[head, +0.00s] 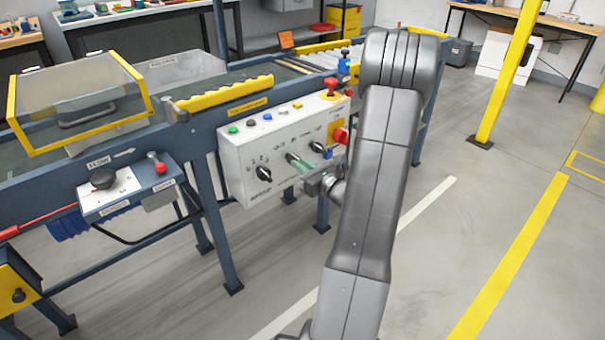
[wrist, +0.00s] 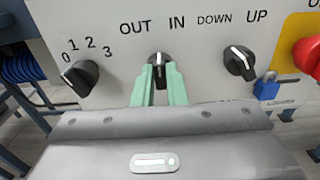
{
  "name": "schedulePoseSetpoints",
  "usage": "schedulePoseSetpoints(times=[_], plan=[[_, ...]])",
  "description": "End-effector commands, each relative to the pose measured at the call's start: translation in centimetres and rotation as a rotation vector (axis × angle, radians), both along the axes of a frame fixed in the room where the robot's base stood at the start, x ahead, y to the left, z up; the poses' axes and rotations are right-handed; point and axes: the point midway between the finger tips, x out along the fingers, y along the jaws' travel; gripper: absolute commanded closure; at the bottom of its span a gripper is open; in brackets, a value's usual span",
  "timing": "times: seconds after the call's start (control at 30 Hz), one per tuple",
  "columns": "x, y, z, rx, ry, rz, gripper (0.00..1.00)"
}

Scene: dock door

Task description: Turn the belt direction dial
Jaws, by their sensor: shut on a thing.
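The belt direction dial (wrist: 158,60) is a black knob with a white pointer line, under the labels OUT and IN on a pale control box (head: 285,150). Its pointer stands roughly upright, between the two labels. My gripper (wrist: 159,74) has its green fingers shut on this dial, one on each side, and they hide part of the knob. In the head view my gripper (head: 299,163) reaches the box face from the right, and the dial is mostly hidden there.
A numbered dial (wrist: 80,77) is left of my gripper, and a DOWN/UP dial (wrist: 239,62) is right. Further right are a blue padlock (wrist: 267,87) and a red knob (wrist: 308,55). Coloured buttons (head: 251,121) line the box top.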

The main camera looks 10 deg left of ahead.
Motion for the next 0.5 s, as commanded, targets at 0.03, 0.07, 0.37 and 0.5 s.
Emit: schedulePoseSetpoints(times=[0.03, 0.07, 0.37, 0.5], plan=[[-0.04, 0.02, -0.58, -0.029, -0.038, 0.000, 1.00], [-0.05, 0.03, -0.61, -0.047, -0.060, 0.000, 1.00], [-0.13, 0.08, -0.55, -0.204, -0.261, 0.000, 1.00], [-0.17, 0.09, -0.50, -0.260, -0.331, 0.000, 1.00]])
